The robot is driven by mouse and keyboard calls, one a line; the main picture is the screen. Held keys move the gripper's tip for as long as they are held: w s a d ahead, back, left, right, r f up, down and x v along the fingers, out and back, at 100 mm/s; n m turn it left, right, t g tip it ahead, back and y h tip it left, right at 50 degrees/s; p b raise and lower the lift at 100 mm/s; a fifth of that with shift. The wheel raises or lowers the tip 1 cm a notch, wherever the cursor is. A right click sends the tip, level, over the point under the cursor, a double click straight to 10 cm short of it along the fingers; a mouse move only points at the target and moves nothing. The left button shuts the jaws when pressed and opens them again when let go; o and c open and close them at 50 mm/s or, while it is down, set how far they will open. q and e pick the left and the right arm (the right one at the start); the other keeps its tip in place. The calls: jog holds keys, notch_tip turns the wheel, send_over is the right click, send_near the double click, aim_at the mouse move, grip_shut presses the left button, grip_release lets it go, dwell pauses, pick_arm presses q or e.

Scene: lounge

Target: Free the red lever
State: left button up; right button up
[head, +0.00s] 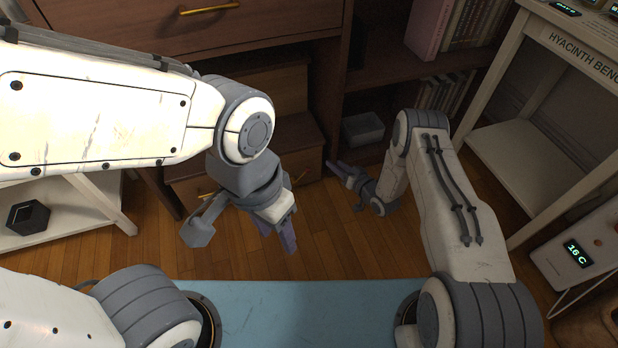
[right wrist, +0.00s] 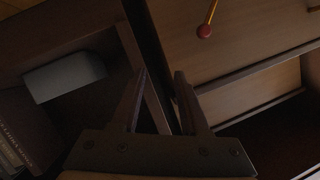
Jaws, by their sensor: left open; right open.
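My right gripper (head: 338,170) is open and empty near the shelving.
A wooden drawer cabinet (head: 270,45) with brass handles stands ahead, with lower drawers jutting out. A grey box (head: 363,130) and books (head: 445,92) sit on the right shelving. A white bench (head: 575,45) labelled Hyacinth is at right, a white stand (head: 62,215) at left.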

aim_at(301, 177)
jog(key=s+a+f+m+t+y, duration=0.1)
jog(key=s+a+f+y, duration=0.2)
jog(key=s+f, duration=0.35)
jog(key=a+r+b+x, duration=0.1)
jog(key=b+x, duration=0.4)
jog(key=x, duration=0.3)
jog(key=shift+s+a+r+t+y, duration=0.15)
jog(key=shift+a+r+t+y, duration=0.1)
jog(key=shift+r+t+y, duration=0.05)
grip_shut()
dwell(0.9)
